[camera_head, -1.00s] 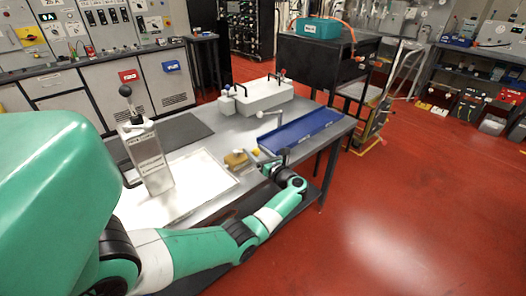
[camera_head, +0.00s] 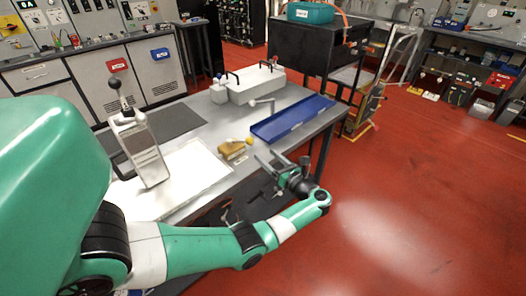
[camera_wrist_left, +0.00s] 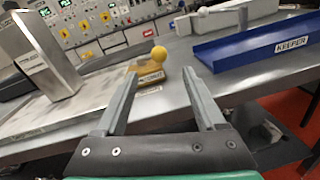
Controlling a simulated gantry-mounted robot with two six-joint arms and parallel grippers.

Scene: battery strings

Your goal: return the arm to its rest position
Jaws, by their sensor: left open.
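My left gripper (camera_head: 267,161) is in the head view at the near right edge of the metal table (camera_head: 205,110), held apart from it. Its two fingers are spread, with nothing between them. They also show in the left wrist view (camera_wrist_left: 160,76), pointing toward a yellow block with a yellow ball knob (camera_wrist_left: 150,72). That block lies on the table beyond the fingertips. My right gripper is not seen.
A blue tray marked KEEPER (camera_head: 293,119) lies behind the gripper. A grey upright box (camera_head: 145,155) stands at the left of the table. A white panel (camera_head: 190,172) and a light grey case (camera_head: 250,85) are also on it. Open red floor (camera_head: 400,200) is at right.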

